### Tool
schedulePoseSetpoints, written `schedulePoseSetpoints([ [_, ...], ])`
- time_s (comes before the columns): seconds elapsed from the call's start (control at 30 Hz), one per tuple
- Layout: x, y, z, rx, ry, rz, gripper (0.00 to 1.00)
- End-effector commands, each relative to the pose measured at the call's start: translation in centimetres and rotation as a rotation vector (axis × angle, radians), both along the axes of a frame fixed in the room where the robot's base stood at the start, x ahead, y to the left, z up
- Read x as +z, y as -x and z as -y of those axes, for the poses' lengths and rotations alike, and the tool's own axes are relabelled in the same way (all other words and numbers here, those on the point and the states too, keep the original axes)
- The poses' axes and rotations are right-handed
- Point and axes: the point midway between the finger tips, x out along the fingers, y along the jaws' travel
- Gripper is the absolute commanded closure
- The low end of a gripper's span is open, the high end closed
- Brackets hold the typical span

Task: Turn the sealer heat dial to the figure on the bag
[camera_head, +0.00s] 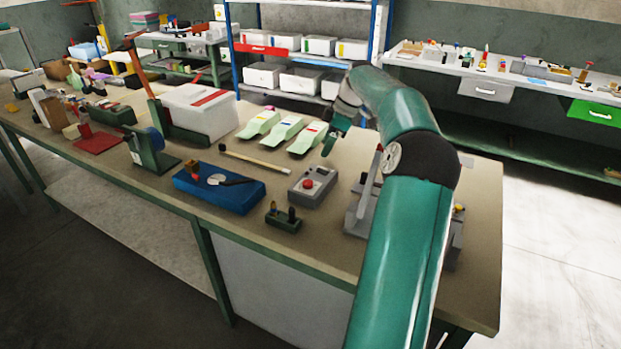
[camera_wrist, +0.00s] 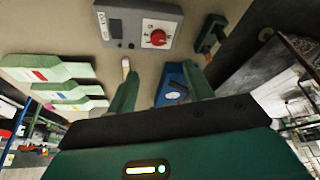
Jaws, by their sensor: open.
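A grey control box (camera_head: 312,186) with a red dial (camera_head: 308,183) lies on the workbench; in the wrist view the red dial (camera_wrist: 158,37) sits on a white plate with small marks, too small to read. A dark display or switch shows beside it. My gripper (camera_head: 331,140) is above the bench behind the box, empty. In the wrist view its two green fingers (camera_wrist: 160,72) are apart, with the dial beyond their tips and not touched. Pale green pieces (camera_head: 306,138) with coloured bands lie behind the box; I cannot tell whether they are bags, and no figure is readable.
A blue tray (camera_head: 190,189), a wooden stick (camera_head: 255,160) and a small green stand (camera_head: 283,219) lie left and in front of the box. A grey machine (camera_head: 358,209) stands right, partly hidden by my arm. A white bin (camera_head: 205,115) stands at the back left.

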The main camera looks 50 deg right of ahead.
Motion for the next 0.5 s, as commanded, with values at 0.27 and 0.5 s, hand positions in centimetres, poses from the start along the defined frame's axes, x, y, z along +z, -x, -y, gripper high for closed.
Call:
schedulePoseSetpoints([
  [0.27, -2.4, -0.5, -0.1, 0.005, -0.006, 0.005, 0.48],
  [0.5, -6.7, -1.9, -1.2, 0.004, -0.006, 0.005, 0.48],
])
